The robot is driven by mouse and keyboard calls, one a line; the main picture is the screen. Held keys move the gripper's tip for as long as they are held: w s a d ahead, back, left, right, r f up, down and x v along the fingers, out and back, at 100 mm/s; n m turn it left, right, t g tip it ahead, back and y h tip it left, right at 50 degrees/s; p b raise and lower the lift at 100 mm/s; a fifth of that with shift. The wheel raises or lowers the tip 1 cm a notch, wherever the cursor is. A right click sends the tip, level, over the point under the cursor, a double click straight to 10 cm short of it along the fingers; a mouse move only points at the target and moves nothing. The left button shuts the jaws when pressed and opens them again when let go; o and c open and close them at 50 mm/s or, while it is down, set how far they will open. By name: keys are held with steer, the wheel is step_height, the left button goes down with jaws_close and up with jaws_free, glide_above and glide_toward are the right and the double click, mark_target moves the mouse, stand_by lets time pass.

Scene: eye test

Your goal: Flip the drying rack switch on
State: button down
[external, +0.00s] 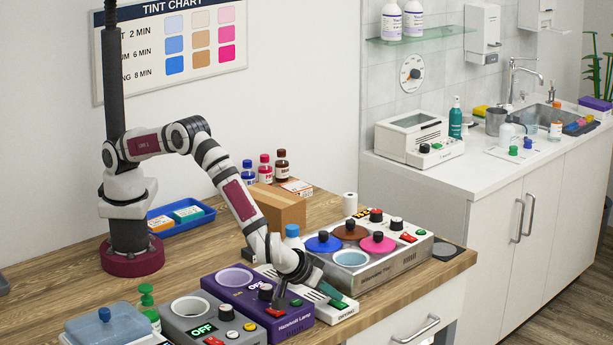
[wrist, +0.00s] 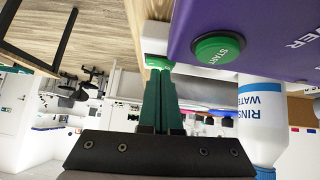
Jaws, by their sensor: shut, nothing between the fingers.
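The drying rack is a low white unit (external: 348,313) labelled "DRYING" on its front, between the purple lamp box and the steel warmer. Near its front end is a small green switch (external: 340,304); my fingertips partly cover it, and its position cannot be read. My gripper (external: 336,296) is shut and empty, its dark green fingers pointing down at the switch. In the wrist view, the closed fingers (wrist: 160,78) end at a bright green patch (wrist: 158,62) on a white unit (wrist: 155,38). Whether they touch cannot be told.
The purple lamp box (external: 238,297) stands close on the left; its green START button (wrist: 218,48) shows in the wrist view. The steel warmer (external: 400,268) with several pots is close on the right. A rinse water bottle (wrist: 262,115) stands nearby. The front table edge is near.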

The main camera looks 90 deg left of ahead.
steer(key=r, duration=0.2)
steer(key=d+r, duration=0.1)
steer(key=r, duration=0.2)
steer(key=d+v, duration=0.1)
steer(key=v, duration=0.7)
steer(key=shift+r, duration=0.2)
steer(key=shift+w, duration=0.15)
